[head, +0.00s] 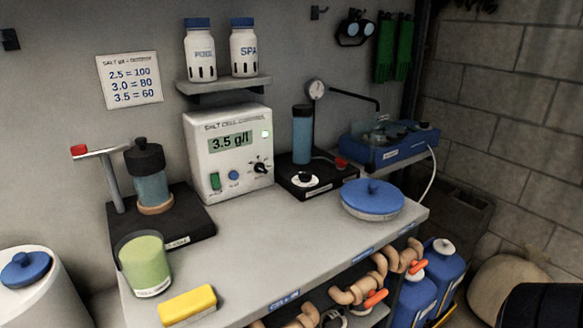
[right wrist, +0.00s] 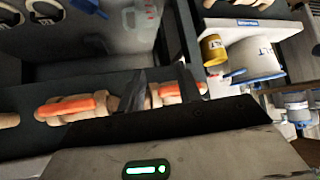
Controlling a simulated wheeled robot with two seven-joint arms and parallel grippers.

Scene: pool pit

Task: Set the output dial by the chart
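The salt cell controller (head: 228,150) is a white box standing on the bench against the wall. Its display (head: 230,141) reads 3.5 g/l. Its black dial (head: 260,168) is at the lower right of the front, with scale marks too small to read. The chart (head: 129,79) on the wall to the left reads 2.5 = 100, 3.0 = 80, 3.5 = 60. In the right wrist view my right gripper (right wrist: 160,88) has its two dark fingers apart with nothing between them, well away from the dial. My left gripper is in neither view.
A green cup (head: 145,264) and yellow sponge (head: 187,305) lie at the bench's front left. A test stand (head: 152,180) is left of the controller; a blue-lidded dish (head: 372,198) is at right. Two bottles stand on the shelf (head: 223,84) above. Bench before the controller is clear.

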